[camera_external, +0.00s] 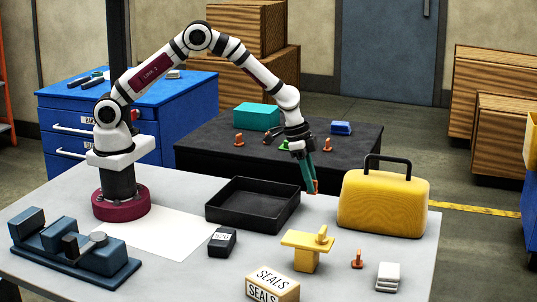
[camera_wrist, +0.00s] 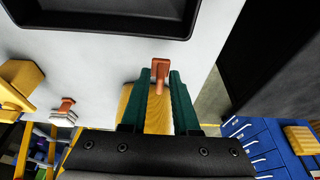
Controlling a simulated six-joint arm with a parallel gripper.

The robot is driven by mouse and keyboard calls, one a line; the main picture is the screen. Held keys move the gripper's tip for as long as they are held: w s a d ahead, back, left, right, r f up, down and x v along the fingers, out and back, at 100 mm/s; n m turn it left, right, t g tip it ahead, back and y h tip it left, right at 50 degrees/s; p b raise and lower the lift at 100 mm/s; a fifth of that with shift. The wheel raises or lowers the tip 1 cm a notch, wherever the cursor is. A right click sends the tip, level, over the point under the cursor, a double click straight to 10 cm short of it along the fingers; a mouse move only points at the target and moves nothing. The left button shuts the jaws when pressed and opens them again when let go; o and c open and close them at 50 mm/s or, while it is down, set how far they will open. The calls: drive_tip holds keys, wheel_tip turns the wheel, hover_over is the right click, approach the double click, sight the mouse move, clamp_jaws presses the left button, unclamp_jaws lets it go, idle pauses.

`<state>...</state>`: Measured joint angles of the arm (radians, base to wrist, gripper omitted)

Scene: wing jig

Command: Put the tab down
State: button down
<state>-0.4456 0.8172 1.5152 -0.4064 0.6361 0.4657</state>
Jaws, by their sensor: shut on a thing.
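My gripper (camera_external: 312,186), with teal fingers, is shut on a small orange tab (camera_external: 316,187) and holds it above the table between the black tray and the yellow case. In the wrist view the tab (camera_wrist: 160,71) sits between the fingertips (camera_wrist: 161,82). Another orange tab (camera_external: 357,259) stands on the grey table at the front right; it also shows in the wrist view (camera_wrist: 64,106). A yellow jig block (camera_external: 304,246) stands on the table in front of my gripper, with a yellow piece on top.
The open black tray (camera_external: 252,223) looks empty. The yellow case (camera_external: 383,205) stands right of my gripper. A SEALS box (camera_external: 272,284), a dark labelled block (camera_external: 222,242), a grey stack (camera_external: 388,277) and a blue fixture (camera_external: 75,250) are on the table. More orange tabs (camera_external: 239,141) are on the black bench behind.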

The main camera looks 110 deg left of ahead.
drive_tip(key=s+d+r, duration=0.1)
drive_tip(key=d+r, duration=0.5)
drive_tip(key=d, duration=0.5)
drive_tip(key=s+a+r+n+y, duration=0.15)
drive_tip(key=s+a+n, duration=0.3)
drive_tip(key=a, duration=0.55)
drive_tip(key=s+a+r+n+y, duration=0.1)
drive_tip(key=s+a+r+n, duration=0.15)
drive_tip(key=s+a, duration=0.6)
drive_tip(key=s+a+r+n+g, duration=0.2)
drive_tip(key=s+a+n, duration=0.4)
drive_tip(key=s+a, duration=0.65)
drive_tip(key=shift+n+y, duration=0.3)
drive_tip(key=shift+y, duration=0.05)
drive_tip(key=s+a+f, duration=0.2)
drive_tip(key=a, duration=0.1)
drive_tip(key=s+a+f, duration=0.2)
drive_tip(key=a, duration=0.1)
drive_tip(key=s+a+f, duration=0.2)
drive_tip(key=a, duration=0.2)
drive_tip(key=shift+s+f, duration=0.2)
drive_tip(key=shift+s, duration=0.05)
wheel_tip(320, 180, down, 4)
drive_tip(key=shift+f, duration=0.1)
drive_tip(key=shift+f, duration=0.1)
drive_tip(key=c, duration=0.7)
unclamp_jaws()
drive_tip(key=shift+o, duration=0.2)
